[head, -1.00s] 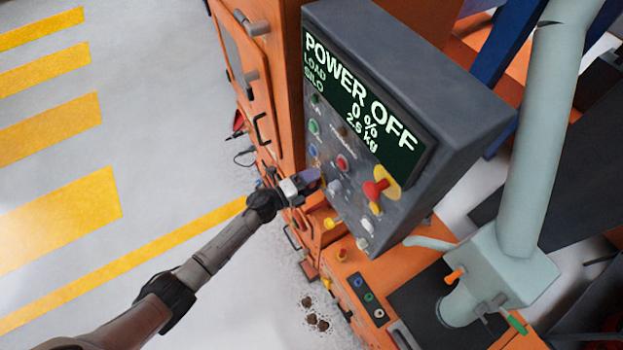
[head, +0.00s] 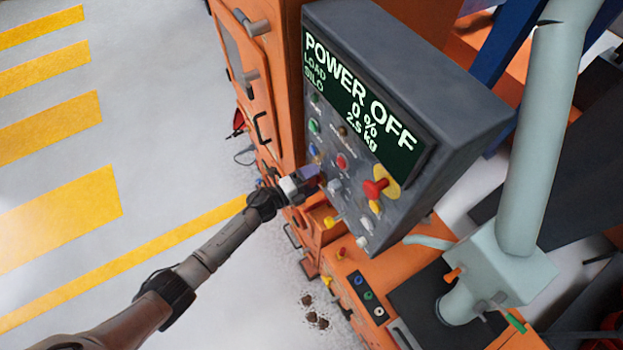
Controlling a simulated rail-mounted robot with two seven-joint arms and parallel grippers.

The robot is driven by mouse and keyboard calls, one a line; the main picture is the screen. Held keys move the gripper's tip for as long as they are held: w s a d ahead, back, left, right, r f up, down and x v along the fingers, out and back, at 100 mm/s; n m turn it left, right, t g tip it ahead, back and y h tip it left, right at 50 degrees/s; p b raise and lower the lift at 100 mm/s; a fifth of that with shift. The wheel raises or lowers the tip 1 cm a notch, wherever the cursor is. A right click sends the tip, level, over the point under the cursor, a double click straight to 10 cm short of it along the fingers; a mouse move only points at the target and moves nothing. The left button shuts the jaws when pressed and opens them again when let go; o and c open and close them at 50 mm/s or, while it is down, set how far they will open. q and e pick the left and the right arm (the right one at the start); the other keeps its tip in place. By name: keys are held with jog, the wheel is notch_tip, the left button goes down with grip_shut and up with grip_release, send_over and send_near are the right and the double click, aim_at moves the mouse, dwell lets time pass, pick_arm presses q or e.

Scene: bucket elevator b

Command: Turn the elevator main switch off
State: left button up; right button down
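The grey control box (head: 445,95) is tilted in the head view. Its display (head: 362,95) reads POWER OFF, load 0 % and silo 2.5 kg. Below are several coloured buttons, a red knob on a yellow plate (head: 376,188), and small switches. I cannot tell for sure which control is the main switch. My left gripper (head: 314,177) is at the lower left part of the panel, its fingertips close to or touching it. The fingers are small and partly merge with the panel, so their opening is unclear. My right gripper is not in view.
An orange cabinet (head: 275,75) with handles stands behind the box. Below is an orange console (head: 350,262) with small buttons. A pale green pipe and its housing (head: 495,270) stand at the right. The grey floor with yellow stripes (head: 55,125) is open at the left.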

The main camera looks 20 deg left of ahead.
pick_arm(q)
jog(key=shift+o, duration=0.2)
jog(key=shift+s+a, duration=0.1)
jog(key=shift+s, duration=0.05)
jog(key=b+v, duration=0.1)
jog(key=v, duration=1.2)
jog(key=shift+s+b, duration=0.25)
jog(key=shift+b, duration=0.05)
jog(key=shift+a, duration=0.1)
